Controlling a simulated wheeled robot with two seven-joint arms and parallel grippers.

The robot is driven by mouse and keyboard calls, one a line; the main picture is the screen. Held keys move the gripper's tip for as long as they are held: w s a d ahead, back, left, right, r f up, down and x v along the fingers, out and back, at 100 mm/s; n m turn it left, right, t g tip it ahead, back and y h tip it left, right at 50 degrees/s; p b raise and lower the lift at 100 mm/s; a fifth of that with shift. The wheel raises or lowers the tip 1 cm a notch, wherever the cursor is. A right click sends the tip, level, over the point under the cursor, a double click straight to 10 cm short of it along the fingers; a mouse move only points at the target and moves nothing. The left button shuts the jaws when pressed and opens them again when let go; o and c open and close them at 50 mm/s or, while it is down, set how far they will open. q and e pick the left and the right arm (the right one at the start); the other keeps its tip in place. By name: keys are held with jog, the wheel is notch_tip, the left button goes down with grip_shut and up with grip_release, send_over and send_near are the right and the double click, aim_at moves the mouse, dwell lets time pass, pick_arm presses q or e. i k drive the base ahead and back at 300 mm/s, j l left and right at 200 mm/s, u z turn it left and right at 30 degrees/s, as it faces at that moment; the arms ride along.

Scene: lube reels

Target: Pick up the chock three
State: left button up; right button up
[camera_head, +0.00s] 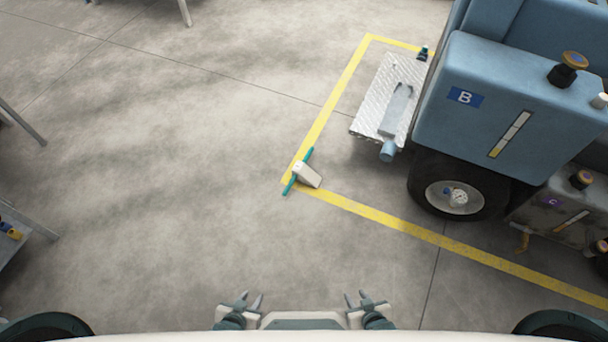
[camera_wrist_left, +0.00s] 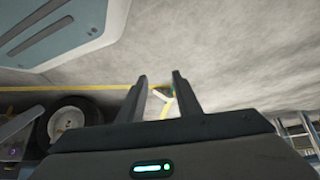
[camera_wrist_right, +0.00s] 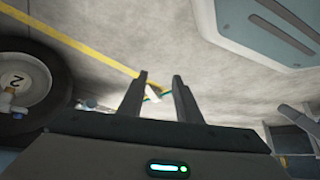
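A chock (camera_head: 308,174), a pale wedge with a teal bar across one end, lies on the floor at the corner of the yellow line. I cannot read any number on it. It also shows small between the fingers in the left wrist view (camera_wrist_left: 163,95) and in the right wrist view (camera_wrist_right: 153,94). My left gripper (camera_head: 248,300) is open and empty, near the bottom edge of the head view, well short of the chock. My right gripper (camera_head: 359,299) is open and empty beside it, also well apart from the chock.
A blue vehicle or cart with a tank marked B (camera_head: 465,98), a black wheel (camera_head: 455,196) and a metal step plate (camera_head: 376,98) stands at the right. Yellow floor tape (camera_head: 400,223) runs around it. The floor (camera_head: 180,190) between me and the chock is clear. A table (camera_head: 22,240) stands at the left edge.

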aim_at(301, 172)
jog(key=z, duration=2.7)
jog(key=k+j, duration=0.2)
jog(key=j, duration=0.45)
jog(key=k+j, duration=0.15)
jog(key=j, duration=0.5)
jog(key=k+j, duration=0.2)
jog(key=j, duration=0.45)
jog(key=k+j, duration=0.15)
jog(key=j, duration=0.5)
jog(key=k+j, duration=0.2)
jog(key=j, duration=0.45)
jog(key=k+j, duration=0.15)
jog(key=j, duration=0.5)
jog(key=k+j, duration=0.2)
jog(key=j, duration=0.5)
jog(key=k+j, duration=0.15)
jog(key=j, duration=0.5)
